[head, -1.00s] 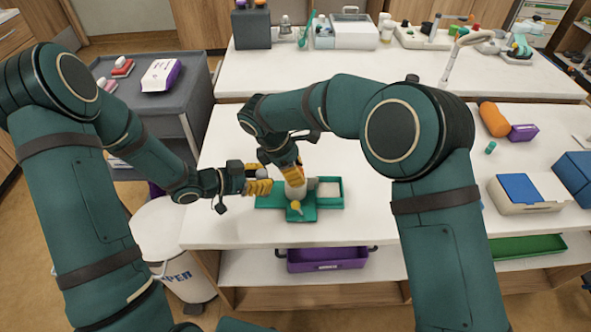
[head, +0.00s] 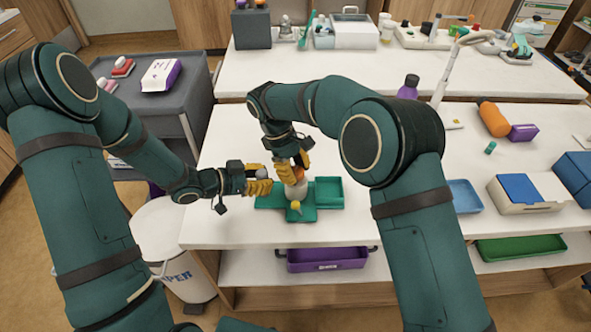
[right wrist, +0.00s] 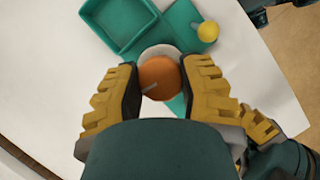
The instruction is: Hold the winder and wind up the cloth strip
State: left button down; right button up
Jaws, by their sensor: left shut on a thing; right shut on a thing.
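The winder stands on the front table, with a green base (head: 268,202), a white roll (head: 297,190) that looks like the wound cloth strip, an orange knob on top (right wrist: 160,78) and a small yellow ball (right wrist: 208,31) at its front. My right gripper (head: 291,166) comes down from above, its yellow fingers shut on the orange knob. My left gripper (head: 268,181) is shut at the winder's left side; its fingers hide what they hold there. A green open tray (head: 329,193) beside the roll looks empty; it also shows in the right wrist view (right wrist: 120,22).
A blue tray (head: 463,197), a white box with blue lid (head: 528,195) and an orange bottle (head: 493,119) stand to the right. A purple bin (head: 327,259) is on the shelf below. The tabletop left of the winder is clear.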

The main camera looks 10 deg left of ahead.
jog(key=shift+d+f, duration=0.1)
jog(key=shift+f, duration=0.05)
dwell(0.3)
jog(key=o, duration=1.2)
jog(key=v, duration=1.2)
jog(key=shift+w, duration=0.1)
